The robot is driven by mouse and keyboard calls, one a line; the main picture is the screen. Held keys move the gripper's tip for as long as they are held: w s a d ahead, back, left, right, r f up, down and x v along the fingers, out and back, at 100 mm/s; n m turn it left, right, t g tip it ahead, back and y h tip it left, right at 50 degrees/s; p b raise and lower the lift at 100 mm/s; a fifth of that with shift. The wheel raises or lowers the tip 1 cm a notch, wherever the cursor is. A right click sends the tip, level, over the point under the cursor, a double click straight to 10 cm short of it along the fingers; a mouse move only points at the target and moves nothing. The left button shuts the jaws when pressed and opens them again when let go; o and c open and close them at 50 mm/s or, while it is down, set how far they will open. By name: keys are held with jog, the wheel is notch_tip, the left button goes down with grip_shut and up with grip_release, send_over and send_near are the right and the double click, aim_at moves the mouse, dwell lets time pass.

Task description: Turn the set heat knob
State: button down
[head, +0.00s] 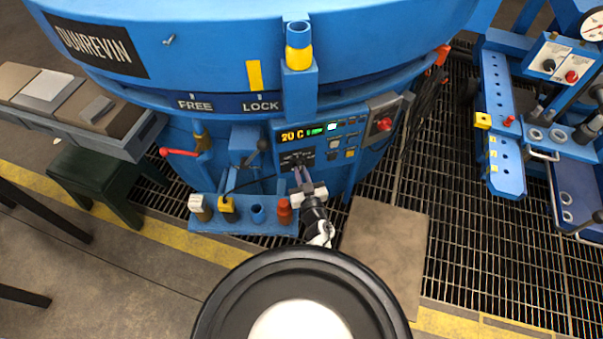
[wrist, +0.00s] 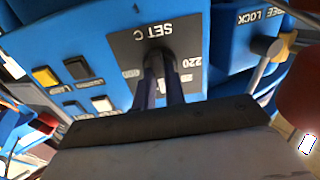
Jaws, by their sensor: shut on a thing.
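The set heat knob (wrist: 157,54) is a small dark knob on a dark plate (wrist: 126,52) marked "SET C" and "220", seen in the wrist view. My gripper (wrist: 160,72) is shut on the knob, with its two narrow fingers at its sides. The fingers hide most of the knob. In the head view my gripper (head: 300,174) reaches the lower left of the blue control panel (head: 332,127), at the dark plate (head: 291,157). The display (head: 293,134) above reads "20 C" in yellow.
A red button (head: 384,124) sits right of the panel, and a red lever (head: 180,153) left. A blue shelf (head: 240,226) below holds several small items, including a red one (head: 284,211) close to my arm. Floor grating lies right.

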jog(key=n, duration=0.4)
jog(key=n+b, duration=0.1)
jog(key=n, duration=0.2)
jog(key=shift+n, duration=0.4)
jog(key=n+b, duration=0.1)
jog(key=n, duration=0.3)
jog(key=shift+n+b, duration=0.3)
jog(key=shift+b, duration=0.1)
jog(key=shift+n+b, duration=0.55)
jog(key=shift+n, duration=1.05)
jog(key=shift+w+r, duration=0.1)
jog(key=c, duration=1.5)
grip_release()
jog(key=shift+o, duration=0.2)
